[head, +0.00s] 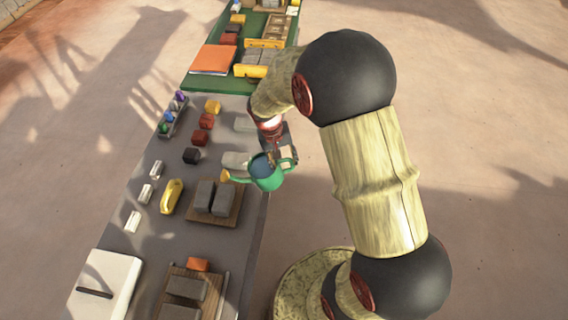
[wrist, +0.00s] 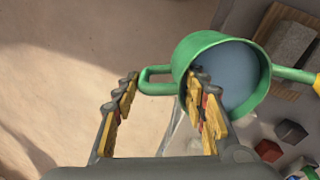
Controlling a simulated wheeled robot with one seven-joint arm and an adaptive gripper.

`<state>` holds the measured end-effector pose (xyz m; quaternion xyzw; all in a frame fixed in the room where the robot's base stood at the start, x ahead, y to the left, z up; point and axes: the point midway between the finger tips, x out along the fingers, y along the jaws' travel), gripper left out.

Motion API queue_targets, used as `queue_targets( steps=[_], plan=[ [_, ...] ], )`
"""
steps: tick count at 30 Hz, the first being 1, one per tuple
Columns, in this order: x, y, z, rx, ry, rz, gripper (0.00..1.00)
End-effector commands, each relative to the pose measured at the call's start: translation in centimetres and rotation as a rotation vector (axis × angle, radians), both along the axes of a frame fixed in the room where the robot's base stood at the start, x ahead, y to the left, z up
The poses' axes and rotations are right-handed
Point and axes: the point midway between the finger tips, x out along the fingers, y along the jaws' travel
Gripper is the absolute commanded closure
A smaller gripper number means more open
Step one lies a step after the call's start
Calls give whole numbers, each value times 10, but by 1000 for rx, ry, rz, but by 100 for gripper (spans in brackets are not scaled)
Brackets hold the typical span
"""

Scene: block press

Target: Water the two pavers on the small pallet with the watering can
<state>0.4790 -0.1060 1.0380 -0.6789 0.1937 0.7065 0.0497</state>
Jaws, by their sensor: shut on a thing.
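The green watering can (head: 265,181) hangs upright or nearly so over the table's right edge, its yellow spout end (head: 226,176) pointing left. It also shows in the wrist view (wrist: 188,62), with a grey-blue inside. My gripper (head: 285,158) is shut on the can's handle, which lies between the fingers in the wrist view (wrist: 162,80). Two grey pavers, a left one (head: 204,195) and a right one (head: 223,201), lie side by side on the small wooden pallet (head: 210,222). The spout end appears just above the pavers' far side in the head view; its height is unclear.
Another pallet (head: 222,292) with grey pavers stands nearer. A yellow object (head: 172,196), white pieces (head: 145,193) and a black block (head: 191,156) lie to the left. Red and yellow blocks (head: 206,121) lie farther back. A white box (head: 104,285) sits front left.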

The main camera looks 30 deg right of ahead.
Motion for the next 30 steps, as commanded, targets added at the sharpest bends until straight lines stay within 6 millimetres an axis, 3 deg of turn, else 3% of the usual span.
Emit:
queue_targets(
  steps=[13,30],
  plan=[
    [8,19,7,-295,101,5,100],
    [14,36,18,-471,163,0,100]
  ],
)
